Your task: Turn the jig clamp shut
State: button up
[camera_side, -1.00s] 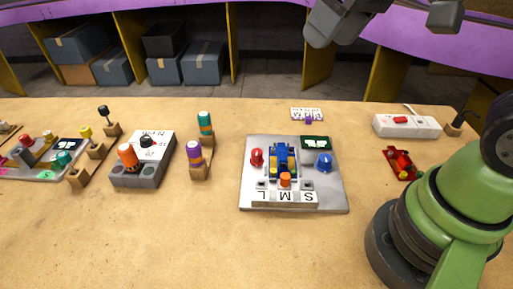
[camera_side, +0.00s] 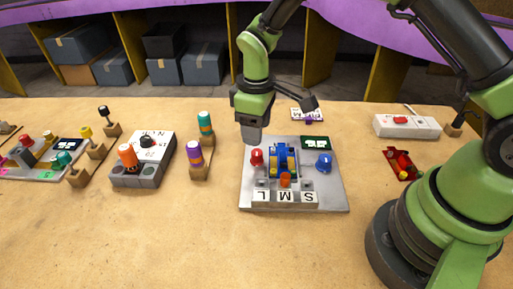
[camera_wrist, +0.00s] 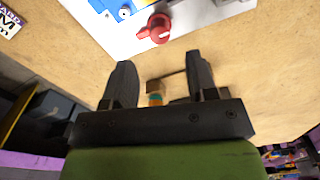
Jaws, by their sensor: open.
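The jig is a grey plate (camera_side: 332,196) on the table with a blue toy car (camera_side: 284,158) held in its middle. A red knob (camera_side: 257,157) stands on its left side and a blue knob (camera_side: 324,162) on its right. The pictures do not settle which knob works the clamp. An orange peg (camera_side: 285,180) stands above the M label. My gripper (camera_side: 252,136) is open and empty, above the jig's back-left edge near the red knob. In the wrist view my gripper (camera_wrist: 161,76) points near the red knob (camera_wrist: 153,30), which lies beyond its fingertips.
Left of the jig stand purple (camera_side: 194,158) and teal (camera_side: 204,124) capped pegs on wooden blocks and a grey dial box (camera_side: 143,160). A red toy car (camera_side: 401,164) and a white switch box (camera_side: 406,124) are right. The front table is clear.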

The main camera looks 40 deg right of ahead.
aim_at(257, 152)
notch_tip(257, 152, down, 6)
jog(key=shift+f, duration=0.1)
jog(key=c, duration=0.9)
